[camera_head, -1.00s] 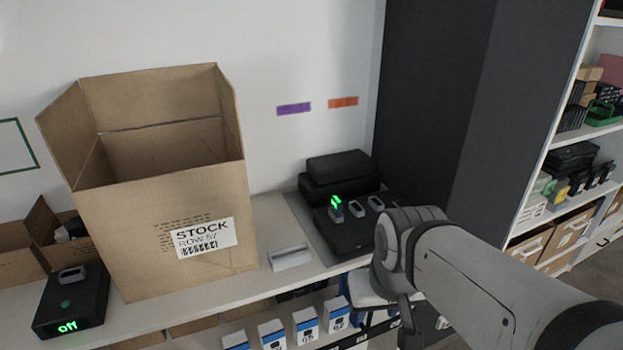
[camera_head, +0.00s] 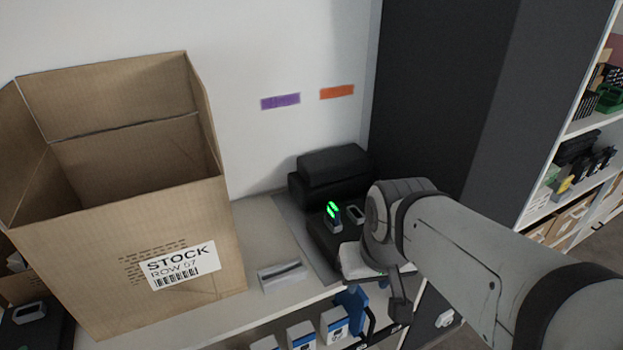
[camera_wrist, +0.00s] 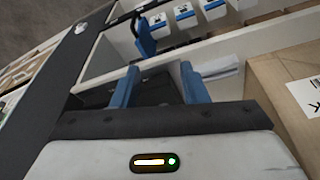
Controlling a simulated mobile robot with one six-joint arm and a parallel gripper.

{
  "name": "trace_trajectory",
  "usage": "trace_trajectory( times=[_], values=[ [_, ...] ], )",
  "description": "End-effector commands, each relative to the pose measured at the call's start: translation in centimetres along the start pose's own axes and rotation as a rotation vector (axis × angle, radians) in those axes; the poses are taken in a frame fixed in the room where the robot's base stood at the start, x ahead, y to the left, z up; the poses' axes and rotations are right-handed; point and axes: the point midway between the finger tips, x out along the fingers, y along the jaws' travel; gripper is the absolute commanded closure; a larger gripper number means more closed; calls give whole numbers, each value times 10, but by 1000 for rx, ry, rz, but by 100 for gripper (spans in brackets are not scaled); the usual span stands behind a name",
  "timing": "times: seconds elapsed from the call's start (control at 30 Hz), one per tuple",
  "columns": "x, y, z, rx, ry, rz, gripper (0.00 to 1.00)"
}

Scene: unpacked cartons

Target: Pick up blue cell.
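My gripper (camera_wrist: 160,82) shows in the wrist view with its two blue fingers wide apart and nothing held between them. A dark surface and the pale counter lie beyond the fingers. In the head view my arm hides most of the gripper. I cannot clearly make out a blue cell. A blue object (camera_head: 350,300) stands beside the white boxes below the counter; it also appears in the wrist view (camera_wrist: 143,38). I cannot tell whether it is the cell. A small grey unit with a green lit display (camera_head: 333,215) stands on a black base at the counter's right.
A large open STOCK carton (camera_head: 165,260) fills the counter's left. A small pale tray (camera_head: 282,276) lies beside it. Black cases (camera_head: 328,175) stand against the wall. White boxes with blue (camera_head: 334,325) sit below. A dark panel (camera_head: 430,110) and shelving rise at the right.

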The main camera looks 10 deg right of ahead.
Motion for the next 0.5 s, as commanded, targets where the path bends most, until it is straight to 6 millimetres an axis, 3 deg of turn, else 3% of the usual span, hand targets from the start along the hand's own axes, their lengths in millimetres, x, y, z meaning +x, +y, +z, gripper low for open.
trace_trajectory(
  times=[0.17,0.27,0.37,0.5],
  values=[
    [0,0,-7,-8,1,-4,60],
    [2,-2,-28,-26,7,-15,60],
    [7,-3,-66,-67,19,-35,60],
    [23,-4,-130,-144,50,-65,60]
  ],
)
